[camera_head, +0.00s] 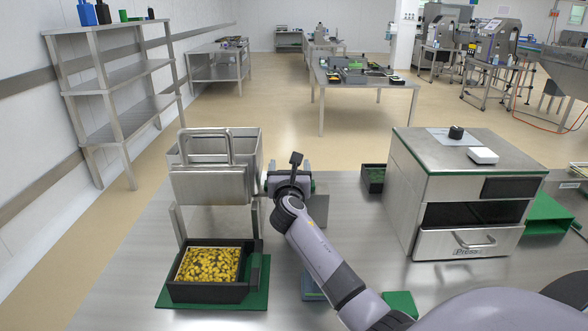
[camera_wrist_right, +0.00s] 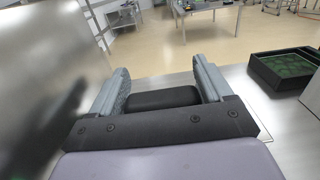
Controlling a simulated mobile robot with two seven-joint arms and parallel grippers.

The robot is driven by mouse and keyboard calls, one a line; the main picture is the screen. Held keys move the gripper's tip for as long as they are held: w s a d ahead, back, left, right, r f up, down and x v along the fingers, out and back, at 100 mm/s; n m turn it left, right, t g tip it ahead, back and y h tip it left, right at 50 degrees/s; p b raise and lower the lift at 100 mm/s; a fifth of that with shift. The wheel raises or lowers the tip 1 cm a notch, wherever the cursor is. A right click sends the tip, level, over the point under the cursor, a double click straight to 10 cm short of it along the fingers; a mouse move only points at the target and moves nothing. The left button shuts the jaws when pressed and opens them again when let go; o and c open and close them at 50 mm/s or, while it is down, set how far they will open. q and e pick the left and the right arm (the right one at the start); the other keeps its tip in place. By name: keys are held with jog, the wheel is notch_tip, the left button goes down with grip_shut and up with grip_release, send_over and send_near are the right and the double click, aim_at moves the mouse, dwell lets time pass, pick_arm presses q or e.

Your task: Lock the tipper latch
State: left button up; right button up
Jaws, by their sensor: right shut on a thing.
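The tipper (camera_head: 212,185) is a steel hopper with a looped bar handle, standing on legs at the left of the steel table. My right gripper (camera_head: 290,184) is just to the right of the tipper. It is shut on a black block-shaped piece (camera_wrist_right: 165,98), which lies between the two grey fingers in the right wrist view. This looks like the latch handle, though the gripper hides most of the latch in the head view. I cannot tell whether the latch is engaged. My left gripper is not in view.
A black tray (camera_head: 207,291) of yellow food sits on a green mat below the tipper. The tipper's side wall (camera_wrist_right: 45,75) is close to the gripper.

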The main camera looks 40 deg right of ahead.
jog(key=o, duration=1.4)
jog(key=shift+w+a, duration=0.15)
jog(key=shift+a, duration=0.1)
jog(key=shift+p+v, duration=0.35)
jog(key=shift+v, duration=3.25)
